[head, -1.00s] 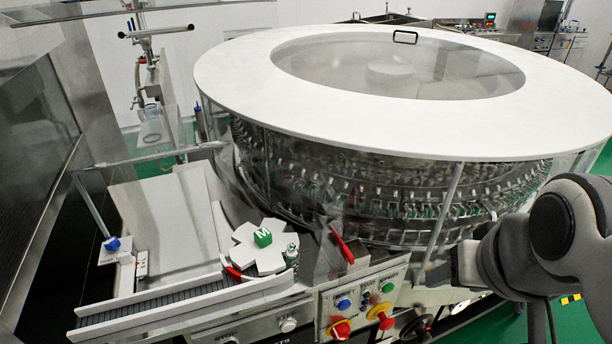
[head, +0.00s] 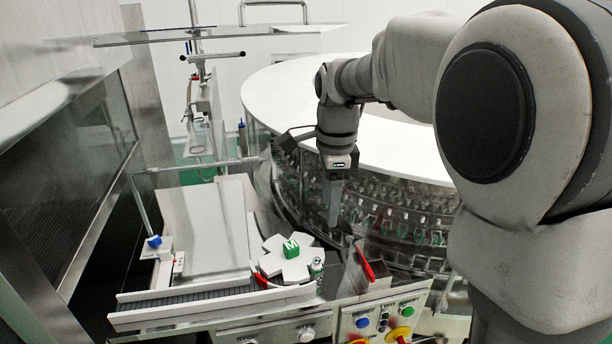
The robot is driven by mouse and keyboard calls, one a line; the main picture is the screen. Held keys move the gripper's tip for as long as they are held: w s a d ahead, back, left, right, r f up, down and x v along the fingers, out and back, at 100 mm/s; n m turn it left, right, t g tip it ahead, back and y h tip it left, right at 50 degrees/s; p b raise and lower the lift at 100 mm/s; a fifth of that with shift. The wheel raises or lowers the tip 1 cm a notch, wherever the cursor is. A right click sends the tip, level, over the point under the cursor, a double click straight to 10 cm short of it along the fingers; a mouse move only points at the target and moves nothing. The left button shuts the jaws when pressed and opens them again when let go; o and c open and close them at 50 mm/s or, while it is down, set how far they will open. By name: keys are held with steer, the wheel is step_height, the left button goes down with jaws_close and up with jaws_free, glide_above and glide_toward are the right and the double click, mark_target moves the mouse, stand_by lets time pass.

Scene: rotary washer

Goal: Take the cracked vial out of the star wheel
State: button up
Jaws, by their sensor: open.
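The white star wheel (head: 286,262) with a green cube marked M on its hub sits at the end of the infeed conveyor, left of the red lever. A small glass vial (head: 317,267) stands at the star wheel's right edge; any crack is too small to make out. My gripper (head: 333,222) points down above and to the right of the star wheel, in front of the washer's drum. It is open and empty, apart from the vial; its fingers are seen edge-on.
A red lever (head: 364,264) stands close to the right of the vial. The control panel (head: 381,322) with buttons is below it. The conveyor (head: 200,297) with low rails runs left. The washer's white lid (head: 300,95) lies behind my arm. A white sloped plate (head: 205,230) lies behind the conveyor.

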step_height(320, 180, down, 2)
steer(key=w+a+m, duration=0.2)
steer(key=w, duration=0.1)
glide_above(317, 260)
steer(key=shift+m+g, duration=0.3)
steer(key=shift+g, duration=0.1)
steer(key=f, duration=1.2)
steer(key=shift+s+f+b, duration=0.2)
steer(key=shift+f+b, duration=0.05)
steer(key=shift+b, duration=0.15)
steer(key=shift+w+f, duration=0.2)
steer(key=shift+f, duration=2.45)
jaws_close()
